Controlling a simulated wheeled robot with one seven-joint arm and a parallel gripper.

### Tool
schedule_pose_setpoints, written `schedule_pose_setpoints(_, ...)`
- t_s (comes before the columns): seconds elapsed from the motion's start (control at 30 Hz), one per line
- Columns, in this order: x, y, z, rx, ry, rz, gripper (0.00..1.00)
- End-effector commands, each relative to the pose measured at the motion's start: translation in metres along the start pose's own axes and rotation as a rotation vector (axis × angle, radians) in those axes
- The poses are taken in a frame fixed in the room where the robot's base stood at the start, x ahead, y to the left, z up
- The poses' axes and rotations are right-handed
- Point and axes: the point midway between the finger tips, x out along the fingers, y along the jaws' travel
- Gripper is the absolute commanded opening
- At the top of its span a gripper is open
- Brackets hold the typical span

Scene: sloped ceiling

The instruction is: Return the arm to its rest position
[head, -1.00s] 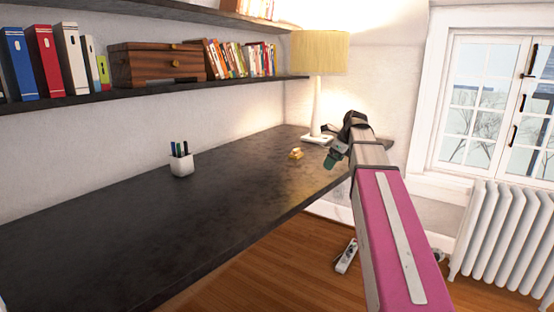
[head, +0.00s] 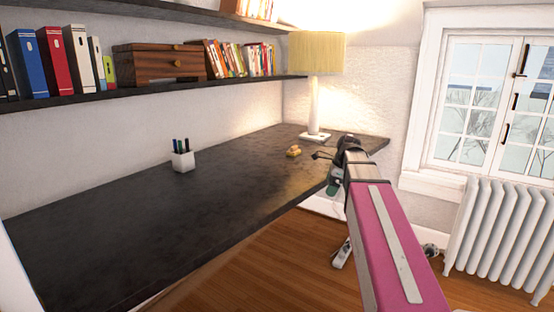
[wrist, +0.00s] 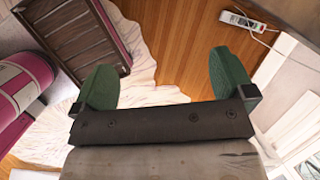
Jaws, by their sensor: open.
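My gripper (wrist: 168,82) shows in the wrist view with its two green fingers spread wide apart and nothing between them. The wrist camera looks down at the wood floor and a pale patterned surface. In the head view my arm, with its pink link, reaches forward on the right, and the gripper end (head: 334,180) is by the desk's right edge. The fingers are small and partly hidden there.
The dark desk (head: 110,235) holds a white pen cup (head: 183,161), a small yellow object (head: 293,151) and a lamp (head: 316,55). A shelf (head: 150,88) with books hangs above. A radiator (head: 500,235) stands right. A power strip (wrist: 243,21) lies on the floor.

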Motion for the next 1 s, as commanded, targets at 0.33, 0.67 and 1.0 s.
schedule_pose_setpoints(0.33, 0.104, 0.068, -0.030, -0.569, 0.083, 0.076, 1.00)
schedule_pose_setpoints(0.67, 0.187, 0.146, -0.060, -1.184, 0.124, 0.202, 1.00)
schedule_pose_setpoints(1.0, 0.235, 0.208, -0.084, -1.671, 0.112, 0.326, 1.00)
